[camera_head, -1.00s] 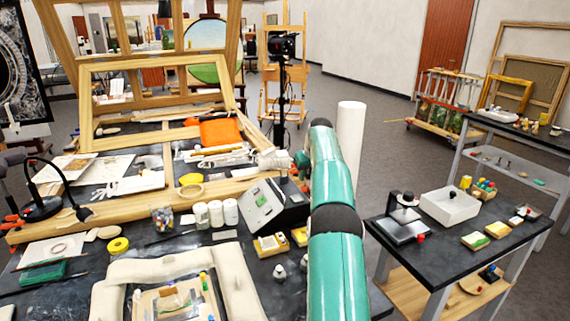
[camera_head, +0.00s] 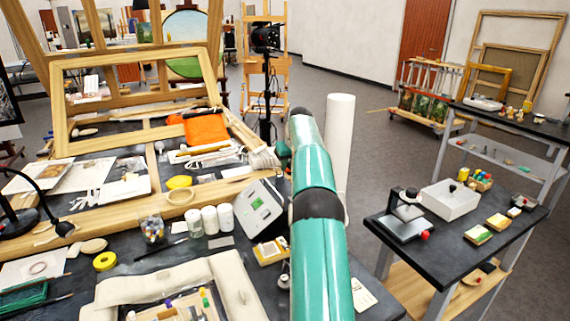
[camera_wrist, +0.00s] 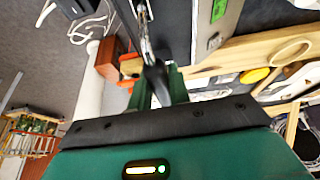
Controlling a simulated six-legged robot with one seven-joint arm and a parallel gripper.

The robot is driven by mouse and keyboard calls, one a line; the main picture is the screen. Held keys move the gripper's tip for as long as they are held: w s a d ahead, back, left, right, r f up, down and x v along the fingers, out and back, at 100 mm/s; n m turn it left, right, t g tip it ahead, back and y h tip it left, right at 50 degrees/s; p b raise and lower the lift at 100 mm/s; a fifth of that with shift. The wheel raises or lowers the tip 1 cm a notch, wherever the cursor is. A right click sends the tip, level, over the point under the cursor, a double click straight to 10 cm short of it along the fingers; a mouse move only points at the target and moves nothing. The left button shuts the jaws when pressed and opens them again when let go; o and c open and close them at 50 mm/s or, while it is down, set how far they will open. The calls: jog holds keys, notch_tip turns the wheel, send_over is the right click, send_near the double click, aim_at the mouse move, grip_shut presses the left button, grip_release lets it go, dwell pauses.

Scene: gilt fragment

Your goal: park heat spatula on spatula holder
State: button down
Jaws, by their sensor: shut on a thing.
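My gripper (camera_wrist: 157,88) shows in the wrist view with its green fingers closed on the dark handle of the heat spatula (camera_wrist: 156,72). A shiny metal part runs up from the handle beside a grey control unit (camera_wrist: 205,12). That unit, with a green display, also stands on the bench in the head view (camera_head: 259,208). A reddish-brown block (camera_wrist: 107,58) lies just left of the spatula in the wrist view; I cannot tell if it is the spatula holder. In the head view my arm hides the gripper and spatula.
White jars (camera_head: 210,219) and a yellow tape roll (camera_head: 104,261) stand on the crowded bench left of my arm. A white roll (camera_head: 338,150) stands upright close behind my arm. A dark side table (camera_head: 445,235) is at right, with floor between.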

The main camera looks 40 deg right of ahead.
jog(key=shift+w+f, duration=0.1)
jog(key=shift+a, duration=0.1)
jog(key=shift+s+f, duration=0.2)
jog(key=shift+f, duration=3.1)
jog(key=shift+f, duration=0.1)
jog(key=c, duration=1.6)
grip_release()
jog(key=o, duration=0.5)
